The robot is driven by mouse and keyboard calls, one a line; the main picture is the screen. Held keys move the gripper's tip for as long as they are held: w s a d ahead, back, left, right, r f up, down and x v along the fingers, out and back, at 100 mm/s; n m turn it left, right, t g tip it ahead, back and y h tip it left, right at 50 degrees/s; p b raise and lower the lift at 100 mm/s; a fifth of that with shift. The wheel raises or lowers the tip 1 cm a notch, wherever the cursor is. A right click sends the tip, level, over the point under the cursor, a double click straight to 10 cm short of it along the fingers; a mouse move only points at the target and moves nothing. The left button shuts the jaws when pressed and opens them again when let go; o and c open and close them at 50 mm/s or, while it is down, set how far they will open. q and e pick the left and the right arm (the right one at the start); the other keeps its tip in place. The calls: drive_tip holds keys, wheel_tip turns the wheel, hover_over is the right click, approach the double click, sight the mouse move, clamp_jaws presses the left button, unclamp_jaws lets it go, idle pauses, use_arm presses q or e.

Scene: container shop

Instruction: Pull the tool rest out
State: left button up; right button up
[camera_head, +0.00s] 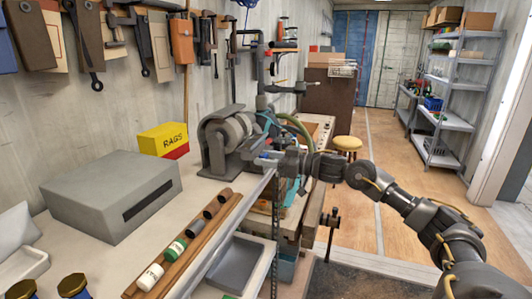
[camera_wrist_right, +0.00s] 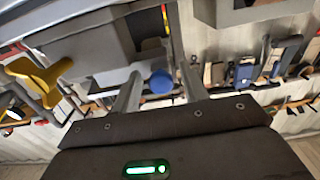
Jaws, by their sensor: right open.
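A grey bench grinder (camera_head: 226,140) stands at the bench's right edge. My right arm reaches in from the right, and my right gripper (camera_head: 268,160) is at the grinder's right side. In the right wrist view my right gripper (camera_wrist_right: 160,76) is open, with its two fingers apart. A round blue knob (camera_wrist_right: 161,83) shows between the fingers, in front of a grey machine part (camera_wrist_right: 95,48). I cannot tell whether the fingers touch the knob. I cannot clearly make out the tool rest; the gripper and machine parts crowd that spot. My left gripper is not in view.
A grey box (camera_head: 112,195) and a yellow RAGS box (camera_head: 163,141) stand on the bench. A wooden rack (camera_head: 190,245) with small bottles lies along the front edge. Tools hang on the wall behind. The floor to the right, by a yellow stool (camera_head: 347,144), is mostly clear.

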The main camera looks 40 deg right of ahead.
drive_tip(key=shift+w+a, duration=0.2)
drive_tip(key=shift+w, duration=0.05)
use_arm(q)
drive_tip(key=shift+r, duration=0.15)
use_arm(e)
drive_tip(key=shift+c, duration=0.4)
